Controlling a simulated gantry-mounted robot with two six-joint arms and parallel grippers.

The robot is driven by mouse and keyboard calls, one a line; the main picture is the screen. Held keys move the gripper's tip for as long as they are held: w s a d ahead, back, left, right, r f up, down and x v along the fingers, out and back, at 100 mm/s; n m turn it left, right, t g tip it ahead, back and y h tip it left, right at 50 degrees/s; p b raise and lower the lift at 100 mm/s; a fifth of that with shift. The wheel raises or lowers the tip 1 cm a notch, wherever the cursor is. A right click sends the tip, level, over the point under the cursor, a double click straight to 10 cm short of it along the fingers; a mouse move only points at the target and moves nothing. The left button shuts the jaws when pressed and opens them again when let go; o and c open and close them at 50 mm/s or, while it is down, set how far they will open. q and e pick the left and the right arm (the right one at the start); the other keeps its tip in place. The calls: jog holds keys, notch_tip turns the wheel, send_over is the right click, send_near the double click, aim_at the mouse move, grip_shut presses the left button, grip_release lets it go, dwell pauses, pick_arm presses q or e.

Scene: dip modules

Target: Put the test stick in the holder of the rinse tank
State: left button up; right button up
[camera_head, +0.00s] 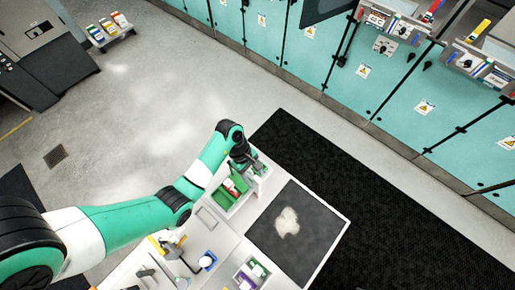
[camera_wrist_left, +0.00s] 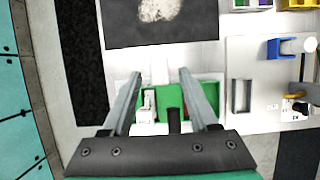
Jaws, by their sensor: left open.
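My left gripper (camera_head: 243,160) is over the far end of the white bench, at a green tray (camera_head: 222,201). In the left wrist view its two fingers (camera_wrist_left: 160,76) are wide apart, with nothing clamped between them. The green tray (camera_wrist_left: 203,88) lies below and between the fingers, partly hidden by them. A small white piece (camera_wrist_left: 149,100) shows in its left part, and a red and white item (camera_head: 233,186) shows there in the head view. I cannot clearly make out the test stick or its holder, nor tell which container is the rinse tank. My right gripper is not in view.
A dark mat (camera_head: 262,236) with a pale patch lies beside the green tray. Teal cabinets (camera_head: 330,50) line the back, beyond a black floor mat (camera_head: 400,220).

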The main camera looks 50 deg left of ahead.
aim_at(260, 188)
pick_arm(q)
jog(key=x, duration=0.4)
jog(key=shift+f, duration=0.25)
grip_shut()
dwell(1.1)
